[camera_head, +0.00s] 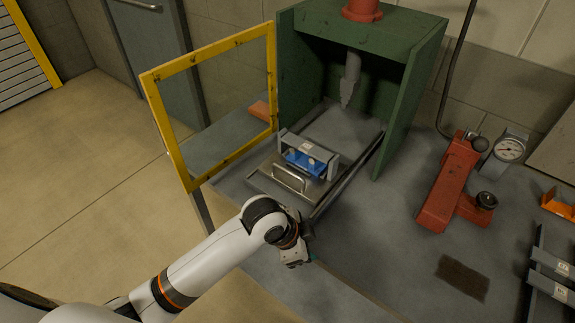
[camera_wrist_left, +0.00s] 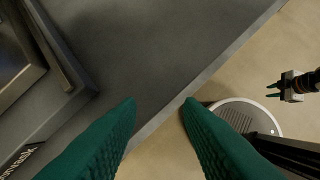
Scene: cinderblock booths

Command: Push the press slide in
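The press (camera_head: 405,90) is a green frame with a grey ram (camera_head: 351,80) hanging inside. Its slide (camera_head: 262,184) is a flat metal plate with an upright bar handle (camera_head: 290,177) at its front, sitting out in front of the frame between dark rails. A blue part (camera_head: 305,163) sits in a grey fixture on the slide. My left gripper (camera_head: 295,262) is in front of the slide, right of the handle and apart from it. In the left wrist view its green fingers (camera_wrist_left: 158,104) are apart and empty. My right gripper (camera_wrist_left: 273,90) shows small there, its fingers apart.
A yellow-framed guard door (camera_head: 183,165) stands open left of the press. A red tool (camera_head: 447,185), a gauge (camera_head: 508,149) and dark trays (camera_head: 548,275) are on the bench to the right. The bench front edge (camera_wrist_left: 225,60) runs below my left gripper.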

